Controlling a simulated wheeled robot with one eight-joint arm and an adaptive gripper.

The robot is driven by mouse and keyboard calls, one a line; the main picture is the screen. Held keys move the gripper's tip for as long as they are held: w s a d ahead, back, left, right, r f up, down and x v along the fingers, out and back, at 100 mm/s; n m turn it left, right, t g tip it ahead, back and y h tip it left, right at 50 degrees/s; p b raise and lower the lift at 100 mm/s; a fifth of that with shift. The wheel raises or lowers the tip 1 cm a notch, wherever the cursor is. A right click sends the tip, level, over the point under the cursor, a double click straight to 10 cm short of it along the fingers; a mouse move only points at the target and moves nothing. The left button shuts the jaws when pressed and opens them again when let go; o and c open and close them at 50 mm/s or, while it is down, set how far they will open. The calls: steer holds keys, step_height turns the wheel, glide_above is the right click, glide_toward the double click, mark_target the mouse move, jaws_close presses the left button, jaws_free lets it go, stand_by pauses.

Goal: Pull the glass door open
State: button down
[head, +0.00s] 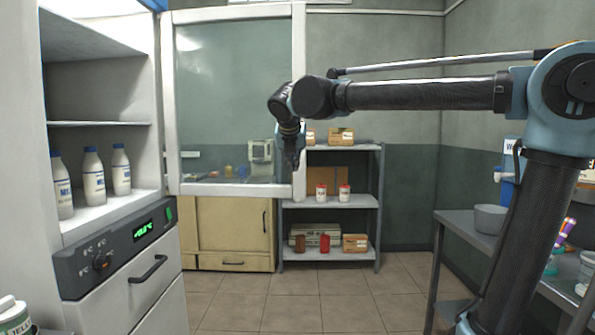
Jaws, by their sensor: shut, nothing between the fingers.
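The glass door (225,90) has a white frame around a clear pane. It stands swung out from the white cabinet (145,240) at the left, and the cabinet's shelves are open to view. My gripper (293,163) points down at the door's right frame edge and overlaps it in the head view. It is shut and holds nothing. I cannot tell whether it touches the frame. No door handle can be made out; my gripper and wrist cover part of that edge.
White bottles (93,178) stand on a cabinet shelf. Behind the door are a wooden cupboard (228,225) and a grey shelf rack (360,201) with boxes and jars. A grey table (455,219) with a bowl (489,219) stands at right. The tiled floor between is clear.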

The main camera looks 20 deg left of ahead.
mark_target(297, 175)
steer(key=x, duration=0.3)
steer(key=w+r+x, duration=0.1)
steer(key=x, duration=0.7)
steer(key=shift+w+r, duration=0.2)
steer(key=shift+w, duration=0.15)
steer(key=shift+w+a, duration=0.1)
steer(key=shift+w, duration=0.35)
steer(key=shift+w, duration=0.1)
